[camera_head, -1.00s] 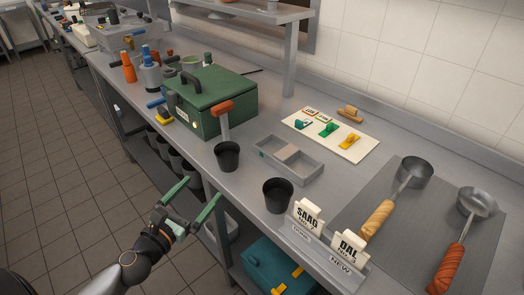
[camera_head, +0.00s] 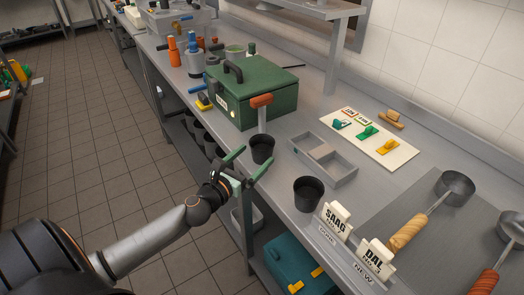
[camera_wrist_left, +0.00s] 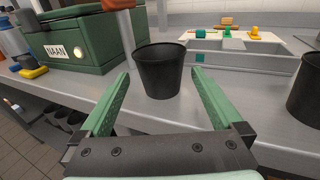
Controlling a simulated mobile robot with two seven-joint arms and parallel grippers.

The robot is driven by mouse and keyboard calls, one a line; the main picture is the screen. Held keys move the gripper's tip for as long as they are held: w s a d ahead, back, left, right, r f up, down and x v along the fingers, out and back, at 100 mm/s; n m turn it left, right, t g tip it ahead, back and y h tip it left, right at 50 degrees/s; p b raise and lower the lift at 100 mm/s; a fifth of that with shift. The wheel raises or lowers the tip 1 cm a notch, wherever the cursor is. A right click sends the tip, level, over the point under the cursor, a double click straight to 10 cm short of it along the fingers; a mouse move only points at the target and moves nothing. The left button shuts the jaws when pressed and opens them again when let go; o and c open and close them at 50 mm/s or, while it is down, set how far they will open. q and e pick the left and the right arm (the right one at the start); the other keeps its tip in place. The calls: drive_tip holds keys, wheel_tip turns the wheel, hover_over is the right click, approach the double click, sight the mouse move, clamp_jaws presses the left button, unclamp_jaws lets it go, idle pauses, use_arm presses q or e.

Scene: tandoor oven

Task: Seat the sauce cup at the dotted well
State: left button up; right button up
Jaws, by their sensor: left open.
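A black cup (camera_head: 262,149) stands upright on the counter near its front edge. A second black cup (camera_head: 308,194) stands nearer, to its right; which is the sauce cup I cannot tell. My left gripper (camera_head: 254,160) is open and empty, its green fingers pointing at the first cup. In the left wrist view this cup (camera_wrist_left: 160,68) shows between and beyond the fingertips; contact is not visible. The second cup (camera_wrist_left: 308,88) is at the right edge. A grey tray with wells (camera_head: 324,158) lies behind the cups; a small teal mark (camera_wrist_left: 199,59) shows on it.
A green NAAN box (camera_head: 250,95) stands left of the cup, with an orange-headed handle (camera_head: 261,101) beside it. SAAG (camera_head: 337,218) and DAL (camera_head: 377,258) signs stand front right. Ladles lie on the right. A white board (camera_head: 378,139) lies behind the tray.

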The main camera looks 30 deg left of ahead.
sight(269, 142)
use_arm(q)
drive_tip(key=shift+w+d, duration=0.1)
drive_tip(key=shift+w, duration=2.2)
drive_tip(key=c, duration=0.9)
drive_tip(key=shift+c, duration=0.2)
